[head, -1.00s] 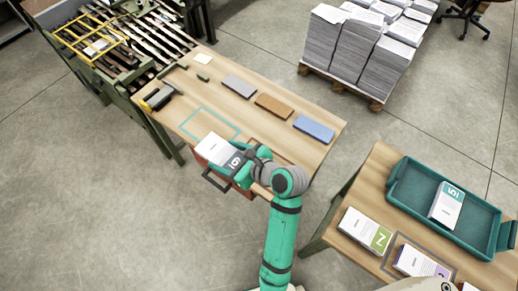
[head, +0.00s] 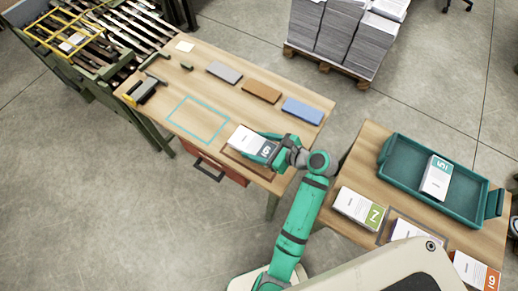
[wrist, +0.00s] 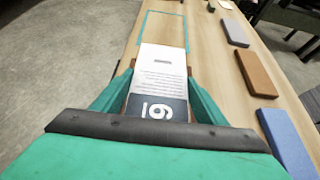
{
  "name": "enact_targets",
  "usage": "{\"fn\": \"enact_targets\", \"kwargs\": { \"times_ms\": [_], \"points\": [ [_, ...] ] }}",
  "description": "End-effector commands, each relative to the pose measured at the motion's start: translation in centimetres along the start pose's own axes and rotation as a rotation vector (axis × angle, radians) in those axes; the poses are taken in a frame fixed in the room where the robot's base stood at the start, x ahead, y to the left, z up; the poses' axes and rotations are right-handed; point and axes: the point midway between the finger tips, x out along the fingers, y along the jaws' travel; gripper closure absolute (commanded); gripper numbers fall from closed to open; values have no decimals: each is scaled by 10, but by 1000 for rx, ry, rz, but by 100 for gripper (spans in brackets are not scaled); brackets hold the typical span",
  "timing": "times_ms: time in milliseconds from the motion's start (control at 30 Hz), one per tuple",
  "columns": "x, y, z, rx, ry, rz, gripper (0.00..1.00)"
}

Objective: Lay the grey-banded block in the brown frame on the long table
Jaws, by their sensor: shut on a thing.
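My gripper (head: 266,151) is shut on the grey-banded block (head: 244,138), a white printed block with a dark grey band at the end nearest my wrist. In the wrist view the block (wrist: 160,68) lies between the two green fingers, its printed face up. The brown frame (head: 246,165) is at the near right part of the long table (head: 190,72). The block is over the frame and covers much of it. I cannot tell whether the block touches the table.
A teal outline (head: 182,134) lies empty to the left. Grey (head: 224,71), brown (head: 262,91) and blue (head: 302,111) bars lie along the back. A second table at right holds a teal tray (head: 425,205) and more printed blocks, one green-banded (head: 360,207).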

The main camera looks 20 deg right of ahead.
Motion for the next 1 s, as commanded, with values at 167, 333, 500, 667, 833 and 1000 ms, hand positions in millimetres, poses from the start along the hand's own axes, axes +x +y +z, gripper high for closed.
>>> {"fn": "enact_targets", "kwargs": {
  "times_ms": [167,333,500,667,833,1000],
  "points": [
    [-1,-6,-10,2,-1,-2,68],
    [11,-5,-30,1,-1,0,68],
    [14,-5,-35,-1,-2,-2,68],
    [14,-5,-35,-1,-1,-2,68],
    [15,-5,-37,-1,0,-1,15],
    [15,-5,-37,0,0,-1,15]
  ]
}}
